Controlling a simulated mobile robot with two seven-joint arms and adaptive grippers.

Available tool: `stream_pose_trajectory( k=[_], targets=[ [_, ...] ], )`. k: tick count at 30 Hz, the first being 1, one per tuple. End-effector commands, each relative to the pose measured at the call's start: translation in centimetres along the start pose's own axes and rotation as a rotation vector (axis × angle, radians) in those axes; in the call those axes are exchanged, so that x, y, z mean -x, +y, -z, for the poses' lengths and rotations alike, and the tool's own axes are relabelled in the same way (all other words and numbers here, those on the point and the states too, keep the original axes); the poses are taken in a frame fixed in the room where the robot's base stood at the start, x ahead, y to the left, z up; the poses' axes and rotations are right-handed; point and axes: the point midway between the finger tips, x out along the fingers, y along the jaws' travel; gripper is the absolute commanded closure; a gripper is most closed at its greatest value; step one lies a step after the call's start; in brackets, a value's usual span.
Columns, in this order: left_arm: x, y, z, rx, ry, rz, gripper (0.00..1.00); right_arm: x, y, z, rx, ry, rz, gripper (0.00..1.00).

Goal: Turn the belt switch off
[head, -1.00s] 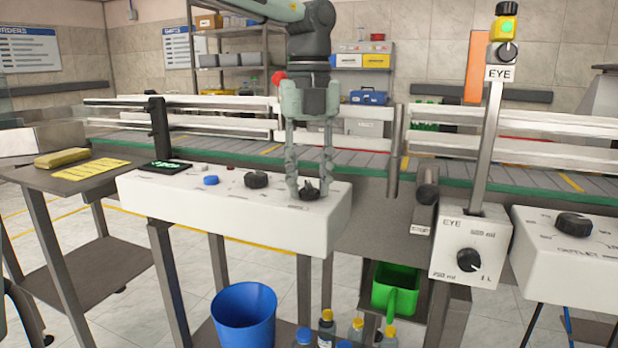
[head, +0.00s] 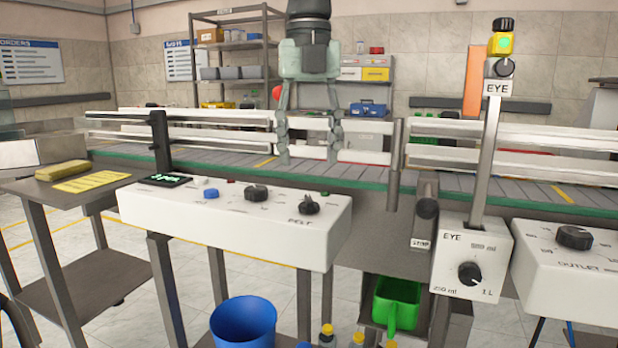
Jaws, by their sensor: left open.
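The belt switch (head: 309,205) is a black rotary knob at the right end of the white control panel (head: 230,225), above the label "BELT". Its pointer looks turned toward the upper right, though the exact setting is hard to read. My left gripper (head: 309,158) is open and empty, pointing down above and behind the knob, apart from it. Its fingers show in front of the conveyor belt (head: 350,175). My right gripper is not in view.
The panel also has another black knob (head: 256,193), a blue button (head: 211,193) and a small display (head: 165,180). The EYE post (head: 487,150) and EYE box (head: 470,262) stand to the right. A blue bin (head: 243,322) is below.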

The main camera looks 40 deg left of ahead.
Motion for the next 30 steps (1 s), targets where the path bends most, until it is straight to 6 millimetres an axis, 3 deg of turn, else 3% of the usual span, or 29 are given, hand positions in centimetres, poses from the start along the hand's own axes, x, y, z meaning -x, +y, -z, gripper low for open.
stream_pose_trajectory(
  k=[3,9,30],
  targets=[
    [2.2,0.0,-0.1,0.001,-0.001,0.002,0.49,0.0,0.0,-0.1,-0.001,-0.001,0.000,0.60],
    [4.3,0.0,0.0,0.000,0.000,0.001,0.49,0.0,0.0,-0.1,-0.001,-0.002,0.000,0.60],
    [4.6,0.0,0.0,0.000,-0.001,0.000,0.49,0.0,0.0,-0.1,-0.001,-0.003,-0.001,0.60]
  ],
)
